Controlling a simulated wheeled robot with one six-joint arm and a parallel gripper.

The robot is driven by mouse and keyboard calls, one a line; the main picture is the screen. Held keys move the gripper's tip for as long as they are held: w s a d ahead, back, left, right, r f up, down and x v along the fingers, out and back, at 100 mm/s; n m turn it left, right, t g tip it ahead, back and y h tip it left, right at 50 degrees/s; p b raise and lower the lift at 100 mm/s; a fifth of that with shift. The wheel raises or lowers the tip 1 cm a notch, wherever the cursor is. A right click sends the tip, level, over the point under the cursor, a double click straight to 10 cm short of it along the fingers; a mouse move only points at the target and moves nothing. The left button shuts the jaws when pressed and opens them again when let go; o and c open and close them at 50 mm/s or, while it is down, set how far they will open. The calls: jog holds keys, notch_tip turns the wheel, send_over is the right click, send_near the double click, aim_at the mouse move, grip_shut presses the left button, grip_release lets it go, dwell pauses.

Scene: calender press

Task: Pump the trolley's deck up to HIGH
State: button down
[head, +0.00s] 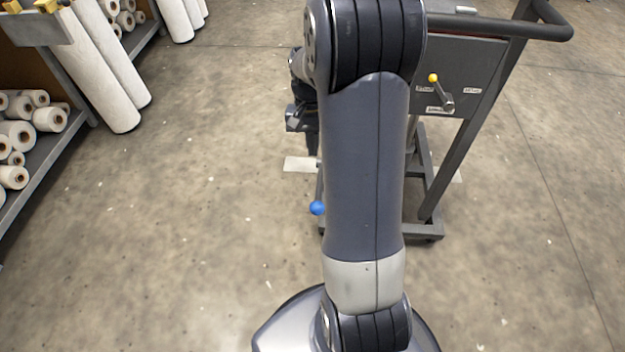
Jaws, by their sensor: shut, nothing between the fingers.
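The trolley (433,190) stands ahead of me, a grey frame with a dark push handle (490,22) at the top right. Its panel carries a lever with a yellow knob (433,78), with small labels around it too small to read. A blue ball (317,208) shows low at the left edge of my arm; what it is fixed to is hidden. My arm covers the trolley's left part and most of its deck, so the deck height cannot be told. My gripper (312,148) points down beyond my arm, shut and empty, partly hidden, above the floor left of the trolley.
A pale flat plate (298,164) shows near the floor below my gripper. Racks of white rolls (30,130) stand at the left, with long white rolls (105,80) leaning there. The floor between the racks and trolley is clear, as is the right side.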

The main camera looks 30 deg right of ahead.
jog(key=shift+w+r, duration=0.15)
jog(key=b, duration=0.3)
send_over(316, 199)
jog(key=w+d, duration=0.1)
jog(key=w, duration=0.2)
notch_tip(316, 199, down, 10)
jog(key=shift+s+a+f+b, duration=0.25)
jog(key=shift+s+f, duration=0.2)
jog(key=shift+s, duration=0.15)
jog(key=shift+s+a+f+b, duration=0.15)
jog(key=shift+s+f+b, duration=0.05)
jog(key=shift+s+f, duration=0.3)
jog(key=shift+s+a+f, duration=0.1)
jog(key=shift+s+a, duration=0.05)
jog(key=shift+s, duration=0.2)
jog(key=shift+f, duration=0.1)
